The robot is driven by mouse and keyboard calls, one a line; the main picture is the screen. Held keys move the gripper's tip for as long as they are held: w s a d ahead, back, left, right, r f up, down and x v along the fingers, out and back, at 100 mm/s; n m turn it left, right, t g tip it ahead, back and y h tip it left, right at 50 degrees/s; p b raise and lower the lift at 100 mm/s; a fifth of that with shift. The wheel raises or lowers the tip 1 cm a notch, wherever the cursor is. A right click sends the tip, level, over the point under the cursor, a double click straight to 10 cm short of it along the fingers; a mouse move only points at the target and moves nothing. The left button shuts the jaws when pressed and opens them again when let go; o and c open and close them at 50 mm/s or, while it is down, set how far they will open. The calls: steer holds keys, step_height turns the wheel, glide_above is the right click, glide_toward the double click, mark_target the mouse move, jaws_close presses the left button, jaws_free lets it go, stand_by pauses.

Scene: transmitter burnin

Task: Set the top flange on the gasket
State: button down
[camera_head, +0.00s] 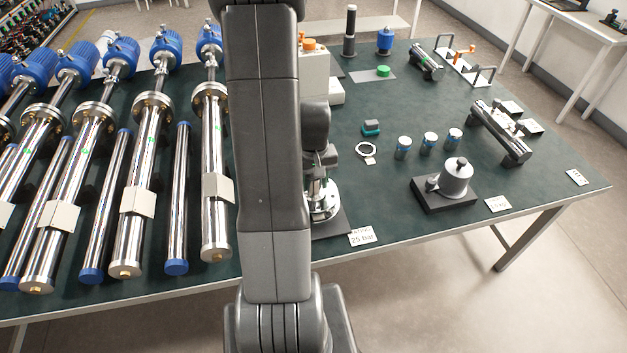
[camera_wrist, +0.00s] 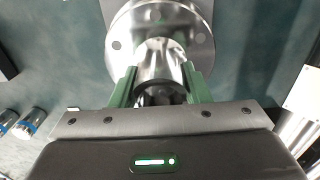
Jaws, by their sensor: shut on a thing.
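My gripper (camera_wrist: 160,88) has its green fingers on both sides of the shiny metal neck of the top flange (camera_wrist: 160,60) and is shut on it. In the wrist view, a round silver disc with bolt holes (camera_wrist: 190,42) lies just beyond the neck. I cannot tell whether the disc is part of the held flange or the piece below it. In the head view, the shiny flange assembly (camera_head: 323,205) stands on a dark base plate, partly behind my arm. No gasket can be made out there; the contact faces are hidden.
A dark ring with a pale tab (camera_head: 366,150) lies to the right. Long steel tubes with blue heads (camera_head: 140,200) fill the left. A label card (camera_head: 361,237) lies at the front edge.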

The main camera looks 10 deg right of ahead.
steer(key=shift+f+b, duration=0.3)
steer(key=shift+f, duration=0.15)
steer(key=c, duration=0.8)
jaws_free()
steer(key=shift+o, duration=0.5)
step_height(320, 180, up, 14)
steer(key=shift+b, duration=0.3)
steer(key=shift+f, duration=0.15)
step_height(320, 180, down, 14)
steer(key=shift+r+p, duration=0.15)
steer(key=shift+p, duration=0.15)
steer(key=shift+r, duration=0.1)
